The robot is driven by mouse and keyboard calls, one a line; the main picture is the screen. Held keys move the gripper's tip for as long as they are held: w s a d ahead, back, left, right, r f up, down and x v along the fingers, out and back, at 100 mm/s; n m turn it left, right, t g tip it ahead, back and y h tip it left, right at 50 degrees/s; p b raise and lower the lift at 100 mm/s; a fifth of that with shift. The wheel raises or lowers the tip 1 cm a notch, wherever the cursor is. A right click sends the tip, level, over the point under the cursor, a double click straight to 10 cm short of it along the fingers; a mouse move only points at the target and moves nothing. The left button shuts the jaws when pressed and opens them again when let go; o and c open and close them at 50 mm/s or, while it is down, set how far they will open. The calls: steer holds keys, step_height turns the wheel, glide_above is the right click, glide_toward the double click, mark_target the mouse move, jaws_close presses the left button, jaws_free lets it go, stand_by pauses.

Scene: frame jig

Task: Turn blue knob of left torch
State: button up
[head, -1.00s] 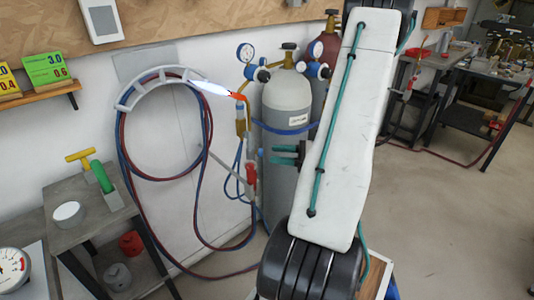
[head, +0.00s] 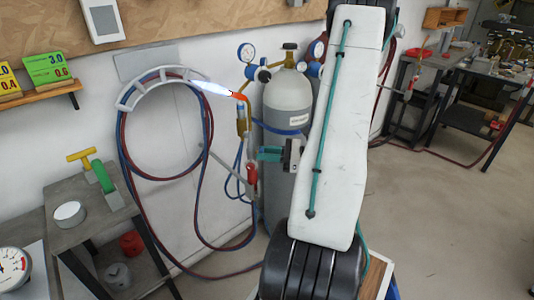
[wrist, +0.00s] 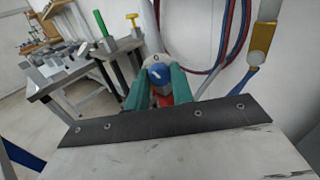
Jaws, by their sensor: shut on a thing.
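The left torch hangs by the grey cylinder in the head view, with a brass body (head: 241,122), an orange tip (head: 239,96) and a lit flame (head: 212,88). Its red part (head: 251,174) shows lower down. My gripper (head: 259,154) reaches it from the right with teal fingers. In the wrist view the blue knob (wrist: 158,73) sits between the fingertips of my gripper (wrist: 158,82), which is shut on it. A white pointer mark shows on the knob's face. In the head view the knob is hidden by the fingers.
A grey gas cylinder (head: 287,100) with gauges stands right behind the torch. Red and blue hoses (head: 122,130) loop from a wall holder (head: 160,76) to the left. A grey table (head: 85,215) stands at lower left. Open floor (head: 440,230) lies to the right.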

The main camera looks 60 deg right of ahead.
steer(key=n, duration=0.4)
steer(key=o, duration=1)
steer(key=v, duration=0.8)
steer(key=shift+f, duration=0.15)
steer(key=shift+w, duration=0.1)
